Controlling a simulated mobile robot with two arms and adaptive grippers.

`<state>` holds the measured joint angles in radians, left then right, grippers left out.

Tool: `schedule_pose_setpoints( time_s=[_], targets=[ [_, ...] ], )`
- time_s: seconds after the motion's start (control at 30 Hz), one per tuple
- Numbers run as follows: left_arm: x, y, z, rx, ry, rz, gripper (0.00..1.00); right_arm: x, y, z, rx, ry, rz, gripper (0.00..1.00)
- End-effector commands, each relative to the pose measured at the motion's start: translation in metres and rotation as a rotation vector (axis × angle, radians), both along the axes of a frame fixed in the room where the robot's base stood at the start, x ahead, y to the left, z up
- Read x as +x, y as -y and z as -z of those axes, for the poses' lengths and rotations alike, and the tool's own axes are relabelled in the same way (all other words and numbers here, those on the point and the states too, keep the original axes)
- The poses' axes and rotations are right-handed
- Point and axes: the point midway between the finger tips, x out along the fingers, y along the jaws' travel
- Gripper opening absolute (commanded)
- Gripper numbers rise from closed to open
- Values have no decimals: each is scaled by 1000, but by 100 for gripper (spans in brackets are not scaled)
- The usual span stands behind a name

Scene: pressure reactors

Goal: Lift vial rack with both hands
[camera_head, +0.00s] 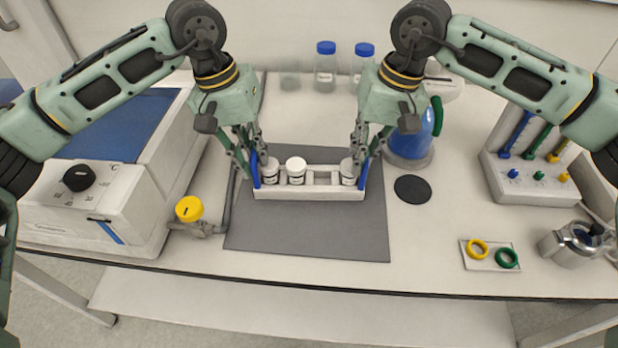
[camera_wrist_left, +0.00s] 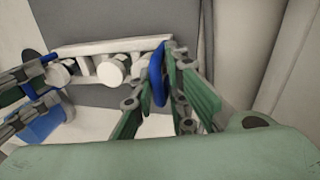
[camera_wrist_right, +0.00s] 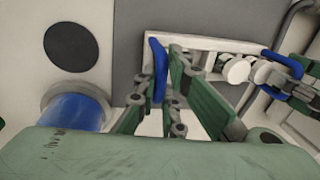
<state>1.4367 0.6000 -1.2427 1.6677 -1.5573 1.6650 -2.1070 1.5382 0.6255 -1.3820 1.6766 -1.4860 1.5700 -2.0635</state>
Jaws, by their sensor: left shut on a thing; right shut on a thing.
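The white vial rack (camera_head: 310,192) is over the grey mat in the middle of the bench, with a blue handle at each end. It holds a few white-capped vials (camera_head: 296,166). My left gripper (camera_head: 254,172) is shut on the rack's left blue handle, which shows between the fingers in the left wrist view (camera_wrist_left: 156,75). My right gripper (camera_head: 362,172) is shut on the right blue handle, seen in the right wrist view (camera_wrist_right: 159,70). The rack looks level. I cannot tell whether its underside touches the mat.
The grey mat (camera_head: 300,235) has bare room in front of the rack. A yellow-topped valve (camera_head: 189,209) and a white device (camera_head: 90,205) stand left. A blue vessel (camera_head: 408,140) and black disc (camera_head: 412,189) are right. Blue-capped bottles (camera_head: 326,70) stand behind.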

Motion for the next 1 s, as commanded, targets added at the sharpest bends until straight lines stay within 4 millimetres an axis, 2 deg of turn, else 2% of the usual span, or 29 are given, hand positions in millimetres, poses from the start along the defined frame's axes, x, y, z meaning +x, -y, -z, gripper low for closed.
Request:
schedule_pose_setpoints(
  time_s=[0.47,1.0],
  targets=[
    [0,2,-5,-7,2,2,0,0,-1,-4,2,1,-2,0],
    [0,2,-52,-8,2,3,0,0,-1,-50,2,0,-1,0]
  ],
)
